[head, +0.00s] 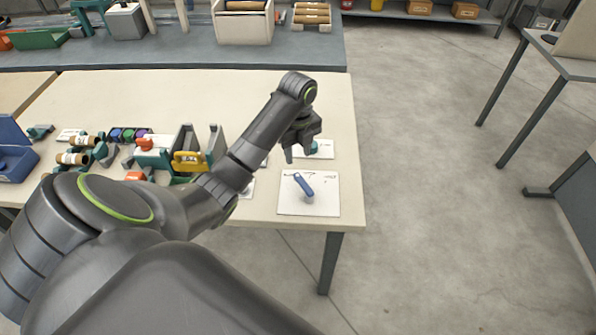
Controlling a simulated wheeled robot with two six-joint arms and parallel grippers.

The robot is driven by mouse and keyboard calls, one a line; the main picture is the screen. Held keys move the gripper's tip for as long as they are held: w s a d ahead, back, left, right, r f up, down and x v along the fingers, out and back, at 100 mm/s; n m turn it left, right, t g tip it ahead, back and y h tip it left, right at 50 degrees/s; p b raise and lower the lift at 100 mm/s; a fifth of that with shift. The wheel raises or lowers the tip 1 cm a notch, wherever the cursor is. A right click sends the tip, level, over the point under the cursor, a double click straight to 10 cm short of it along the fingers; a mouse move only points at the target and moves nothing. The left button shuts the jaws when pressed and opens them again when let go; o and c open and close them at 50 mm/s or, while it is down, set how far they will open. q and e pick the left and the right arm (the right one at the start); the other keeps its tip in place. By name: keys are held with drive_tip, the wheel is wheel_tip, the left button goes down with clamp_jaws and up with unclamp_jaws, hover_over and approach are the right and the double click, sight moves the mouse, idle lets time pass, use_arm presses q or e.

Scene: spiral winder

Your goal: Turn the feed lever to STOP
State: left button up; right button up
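A blue lever (304,185) stands on a white plate (325,206) near the table's right front corner. It slants from upper left to lower right. The plate has small dark marks, too small to read, so I cannot tell which mark is STOP. My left gripper (298,157) points down just above and behind the lever in the picture, with its two fingers apart and nothing seen between them. It appears clear of the lever. My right gripper is not in view.
A second white plate (325,154) with a teal knob (314,147) lies behind, partly hidden by my gripper. A winder machine with a yellow part (188,160) and several spools stand at left, partly behind my arm. The table's (337,100) right back area is bare.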

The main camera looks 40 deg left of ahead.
sight(298, 176)
use_arm(q)
wheel_tip(298, 176, down, 6)
drive_tip(key=b, duration=0.4)
drive_tip(key=shift+r+b, duration=0.15)
drive_tip(key=shift+b, duration=0.15)
drive_tip(key=shift+f, duration=1.4)
clamp_jaws()
